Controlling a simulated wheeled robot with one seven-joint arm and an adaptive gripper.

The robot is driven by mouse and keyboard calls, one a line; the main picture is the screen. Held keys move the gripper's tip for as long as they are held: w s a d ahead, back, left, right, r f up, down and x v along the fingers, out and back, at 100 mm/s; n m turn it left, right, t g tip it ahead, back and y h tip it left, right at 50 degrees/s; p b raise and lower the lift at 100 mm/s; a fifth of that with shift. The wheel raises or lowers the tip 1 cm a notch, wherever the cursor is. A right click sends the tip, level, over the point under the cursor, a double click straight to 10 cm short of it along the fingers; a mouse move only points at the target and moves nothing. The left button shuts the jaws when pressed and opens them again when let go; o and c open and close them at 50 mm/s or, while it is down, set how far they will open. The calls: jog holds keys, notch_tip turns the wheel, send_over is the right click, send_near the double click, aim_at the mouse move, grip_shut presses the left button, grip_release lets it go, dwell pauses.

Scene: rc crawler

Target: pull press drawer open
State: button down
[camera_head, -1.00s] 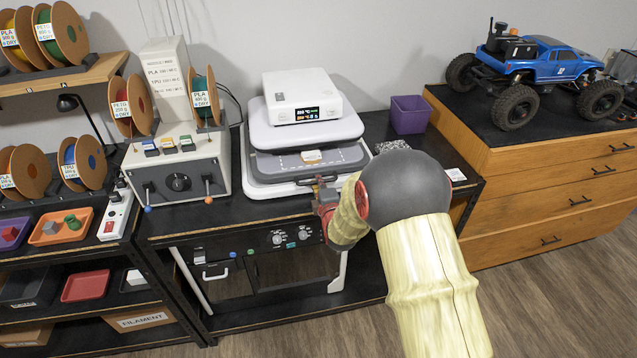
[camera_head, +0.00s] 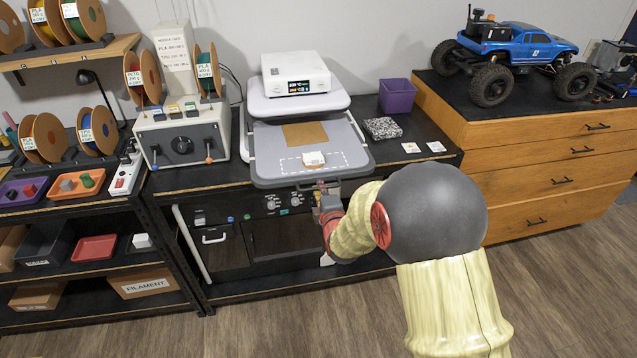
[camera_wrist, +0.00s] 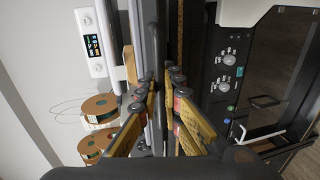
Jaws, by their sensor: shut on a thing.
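The white heat press (camera_head: 297,78) stands on the black workbench. Its grey drawer (camera_head: 345,145) sticks out toward me, and its flat top shows a tan square patch (camera_head: 305,134) and a dashed outline. A small whitish block (camera_head: 314,159) lies on the drawer inside that outline. In the wrist view my gripper's fingers (camera_wrist: 164,90) close around the front edge region, with the press display beyond.
A control box (camera_head: 182,135) with spools stands left of the press. A speckled block (camera_head: 383,128) and a purple bin (camera_head: 397,96) stand on the right. A wooden drawer cabinet (camera_head: 540,150) bears a blue crawler. Floor in front is clear.

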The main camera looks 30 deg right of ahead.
jog(key=f+v, duration=0.1)
jog(key=v, duration=0.6)
jog(key=shift+s+f, duration=0.35)
jog(key=shift+s, duration=0.15)
jog(key=shift+a, duration=0.15)
jog(key=c, duration=2)
grip_release()
jog(key=shift+w, duration=0.1)
jog(key=shift+r, duration=0.1)
jog(key=v, duration=1.2)
